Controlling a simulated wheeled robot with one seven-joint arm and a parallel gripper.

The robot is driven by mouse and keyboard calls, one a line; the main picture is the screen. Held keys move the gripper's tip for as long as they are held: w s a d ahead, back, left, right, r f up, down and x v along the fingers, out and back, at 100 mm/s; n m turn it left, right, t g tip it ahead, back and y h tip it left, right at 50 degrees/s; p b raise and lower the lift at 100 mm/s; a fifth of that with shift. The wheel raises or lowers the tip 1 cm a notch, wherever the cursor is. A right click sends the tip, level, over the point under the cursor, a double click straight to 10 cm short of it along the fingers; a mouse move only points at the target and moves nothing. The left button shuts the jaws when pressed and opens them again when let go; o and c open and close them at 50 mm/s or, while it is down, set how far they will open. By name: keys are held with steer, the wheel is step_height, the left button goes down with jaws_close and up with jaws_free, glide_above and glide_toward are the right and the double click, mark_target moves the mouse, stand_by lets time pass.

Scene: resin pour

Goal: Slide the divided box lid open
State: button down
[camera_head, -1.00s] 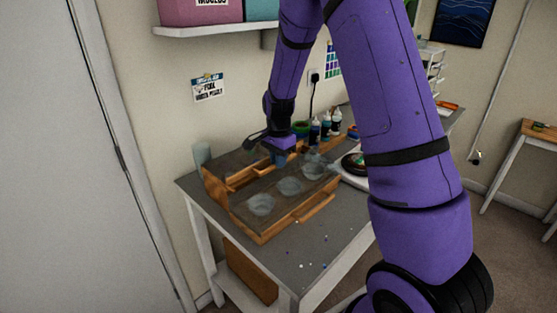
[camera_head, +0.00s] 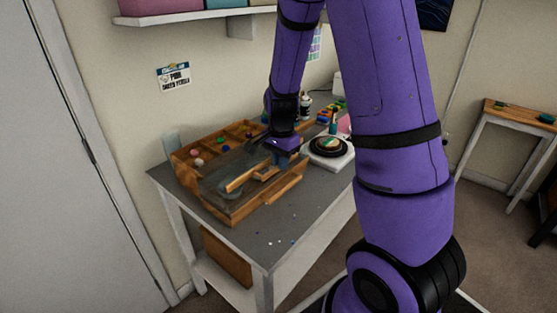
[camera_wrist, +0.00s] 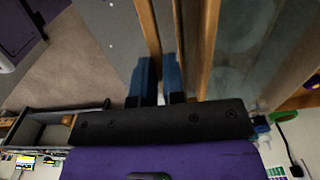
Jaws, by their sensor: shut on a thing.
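The divided box (camera_head: 240,212) is a wooden tray on the grey table. Its back compartments are uncovered and show small coloured pieces. The smoky, see-through lid (camera_head: 212,180) lies over the front part, with a wooden strip (camera_head: 240,181) across it. My gripper (camera_head: 283,159) is at the box's right front side. In the wrist view its two blue fingers (camera_wrist: 160,82) are shut on a thin wooden bar (camera_wrist: 149,40), apparently the lid's edge bar. The arm hides part of the box's right end, and the lid's exact edges are hard to make out.
A white scale-like plate (camera_head: 333,160) with a round dark item stands right of the box. Bottles (camera_head: 305,104) stand behind my gripper. Small specks (camera_head: 270,243) lie on the clear table front. A white door (camera_head: 50,180) is at left.

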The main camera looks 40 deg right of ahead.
steer(key=c, duration=1.2)
jaws_free()
steer(key=shift+r, duration=0.1)
step_height(320, 180, up, 11)
steer(key=s+a+r+n+t, duration=0.2)
steer(key=s+a+r+n, duration=0.2)
steer(key=s+r+n, duration=0.3)
steer(key=s+a+r+n+t, duration=0.3)
steer(key=s+a+r+n, duration=0.2)
steer(key=s, duration=1)
step_height(320, 180, up, 3)
steer(key=n, duration=0.3)
steer(key=shift+s+a, duration=0.15)
steer(key=shift+a, duration=0.1)
